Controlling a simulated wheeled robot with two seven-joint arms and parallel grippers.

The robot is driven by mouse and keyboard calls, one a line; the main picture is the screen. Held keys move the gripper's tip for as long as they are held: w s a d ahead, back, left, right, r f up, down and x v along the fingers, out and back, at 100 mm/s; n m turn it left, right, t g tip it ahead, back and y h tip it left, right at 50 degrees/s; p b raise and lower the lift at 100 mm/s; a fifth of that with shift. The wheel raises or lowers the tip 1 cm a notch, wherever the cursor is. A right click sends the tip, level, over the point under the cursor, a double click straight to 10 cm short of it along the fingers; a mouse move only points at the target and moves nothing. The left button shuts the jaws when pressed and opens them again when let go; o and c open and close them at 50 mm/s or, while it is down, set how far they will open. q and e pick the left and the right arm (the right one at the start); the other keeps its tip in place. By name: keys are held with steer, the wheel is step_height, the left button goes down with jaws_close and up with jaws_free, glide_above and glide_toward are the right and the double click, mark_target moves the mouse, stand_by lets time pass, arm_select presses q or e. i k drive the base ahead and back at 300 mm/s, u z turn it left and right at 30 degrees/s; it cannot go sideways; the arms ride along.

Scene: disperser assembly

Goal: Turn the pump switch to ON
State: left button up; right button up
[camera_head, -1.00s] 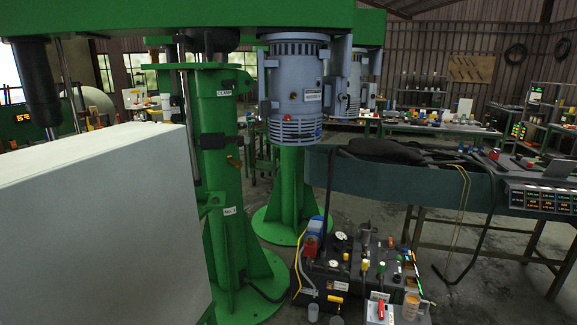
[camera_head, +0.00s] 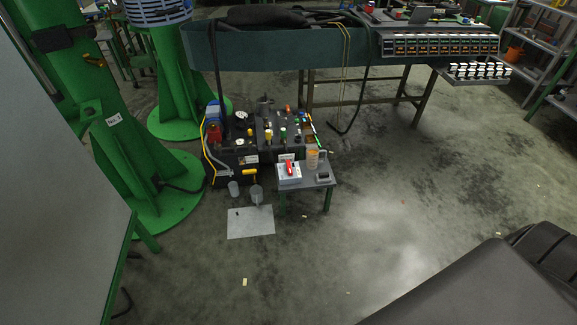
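A small white switch box (camera_head: 287,178) with a red lever (camera_head: 289,169) stands on a low grey table with green legs (camera_head: 323,181). It looks like the pump switch, but its ON and OFF marks are too small to read. Behind and left of it, the black pump unit (camera_head: 240,157) sits on the floor with gauges, hoses, a blue and red part and several coloured knobs. Neither of my grippers shows in the head view, and nothing is seen touching the lever.
Green machine columns (camera_head: 137,160) stand at the left beside a large grey panel (camera_head: 50,215). A long bench (camera_head: 260,50) with labelled displays runs behind the pump. A white sheet (camera_head: 251,222) lies on the floor. The concrete floor (camera_head: 390,210) right of the low table is open.

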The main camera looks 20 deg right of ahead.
mark_target(290, 168)
steer(key=z, duration=0.3)
steer(key=i, duration=0.4)
steer(key=z, duration=0.85)
steer(key=i, duration=1.75)
steer(key=u, duration=0.6)
